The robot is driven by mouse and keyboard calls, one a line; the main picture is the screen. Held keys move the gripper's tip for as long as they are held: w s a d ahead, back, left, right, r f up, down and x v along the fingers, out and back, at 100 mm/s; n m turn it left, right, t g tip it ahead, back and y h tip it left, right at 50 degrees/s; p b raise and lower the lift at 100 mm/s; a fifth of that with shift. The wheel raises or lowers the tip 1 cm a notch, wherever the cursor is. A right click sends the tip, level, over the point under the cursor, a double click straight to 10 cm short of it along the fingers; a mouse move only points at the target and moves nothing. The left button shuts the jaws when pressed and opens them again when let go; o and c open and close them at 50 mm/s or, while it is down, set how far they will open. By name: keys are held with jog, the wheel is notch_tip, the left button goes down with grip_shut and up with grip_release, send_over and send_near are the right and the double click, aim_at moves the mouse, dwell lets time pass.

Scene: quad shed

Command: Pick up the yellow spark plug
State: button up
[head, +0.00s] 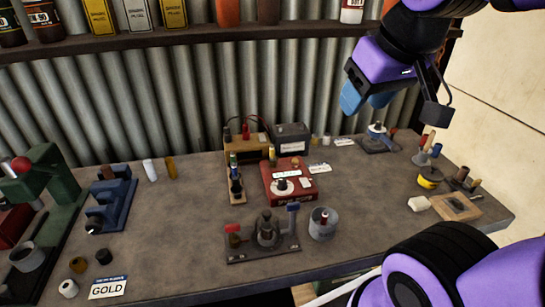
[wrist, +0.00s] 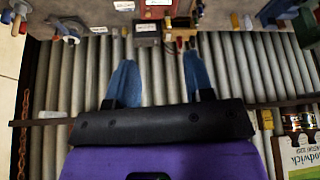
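A small upright piece with a yellow top (head: 272,155) stands at the back left of the red box (head: 290,182); it may be the yellow spark plug, but it is too small to be sure. Left of it, a narrow wooden rack (head: 236,188) holds several small dark and coloured upright pieces. My gripper (head: 368,98) is raised above the back of the bench, to the right of the red box and well apart from it. In the wrist view my gripper (wrist: 160,80) has its two blue fingers spread, with nothing between them.
On the bench (head: 190,215) stand a green press (head: 55,185), a blue stepped block (head: 108,200), a grey cup (head: 322,224), a clamp fixture (head: 265,235) and a yellow roll (head: 430,178). A shelf (head: 120,42) with bottles and boxes runs along the corrugated wall. The bench's middle left is clear.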

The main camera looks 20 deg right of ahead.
jog(key=w+f+n+g, duration=0.1)
jog(key=w, duration=1)
jog(key=n+g, duration=0.3)
jog(key=g, duration=0.1)
send_over(272, 146)
notch_tip(272, 146, down, 21)
jog(key=shift+w+r, duration=0.1)
jog(key=shift+w+f, duration=0.25)
jog(key=shift+f, duration=0.7)
jog(key=shift+s+d+f, duration=0.1)
jog(key=shift+f, duration=3.2)
grip_shut()
